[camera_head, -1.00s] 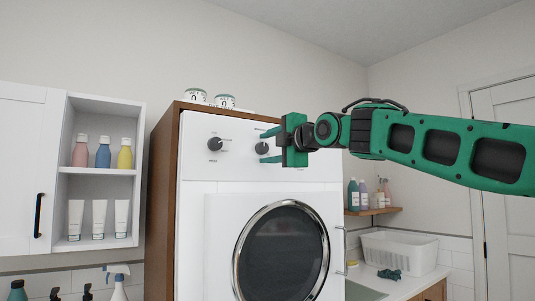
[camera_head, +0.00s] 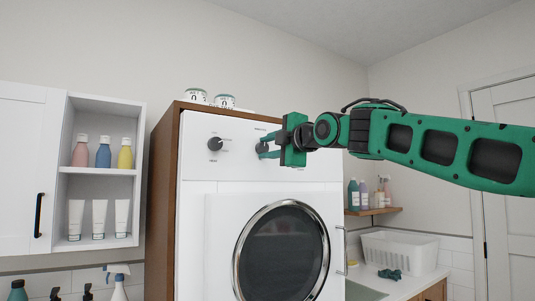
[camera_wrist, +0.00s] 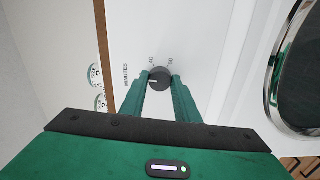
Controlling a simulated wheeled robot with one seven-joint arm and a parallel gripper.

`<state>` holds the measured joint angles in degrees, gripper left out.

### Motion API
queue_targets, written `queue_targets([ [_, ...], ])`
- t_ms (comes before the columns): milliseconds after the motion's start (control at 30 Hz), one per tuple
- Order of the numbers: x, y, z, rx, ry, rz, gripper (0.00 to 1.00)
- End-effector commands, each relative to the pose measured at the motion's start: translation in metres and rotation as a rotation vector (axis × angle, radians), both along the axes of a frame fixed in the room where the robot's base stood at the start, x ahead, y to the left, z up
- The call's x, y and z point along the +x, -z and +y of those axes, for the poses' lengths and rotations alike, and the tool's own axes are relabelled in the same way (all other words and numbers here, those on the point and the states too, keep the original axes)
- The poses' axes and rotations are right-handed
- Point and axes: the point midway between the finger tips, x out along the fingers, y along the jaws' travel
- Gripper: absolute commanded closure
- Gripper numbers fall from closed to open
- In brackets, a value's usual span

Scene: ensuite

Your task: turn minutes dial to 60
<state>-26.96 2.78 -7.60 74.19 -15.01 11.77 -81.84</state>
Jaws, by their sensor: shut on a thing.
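The minutes dial (camera_wrist: 158,80) is a dark round knob on the white front panel (camera_wrist: 205,60) of the appliance. The word MINUTES is printed left of it in the wrist view, with small numerals around it. A pale pointer mark on the knob points left, toward that word. My green gripper (camera_wrist: 160,84) is shut on the dial, one finger on each side. In the head view my gripper (camera_head: 266,149) reaches in from the right and its fingers partly hide the dial (camera_head: 261,147). The exact value at the pointer is too small to read.
A second dark dial (camera_head: 214,144) sits left on the same panel. The round glass door (camera_head: 284,250) is below. Two small tins (camera_head: 225,101) stand on top of the wooden housing. An open shelf with bottles (camera_head: 103,152) hangs at left; a white basket (camera_head: 400,252) stands at right.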

Motion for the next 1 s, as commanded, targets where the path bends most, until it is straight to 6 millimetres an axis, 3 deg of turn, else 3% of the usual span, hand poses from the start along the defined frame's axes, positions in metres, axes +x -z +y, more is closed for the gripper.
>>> queue_targets([
  [1000,0.0011,0.0053,0.0000,0.754,0.005,0.522,0.94],
])
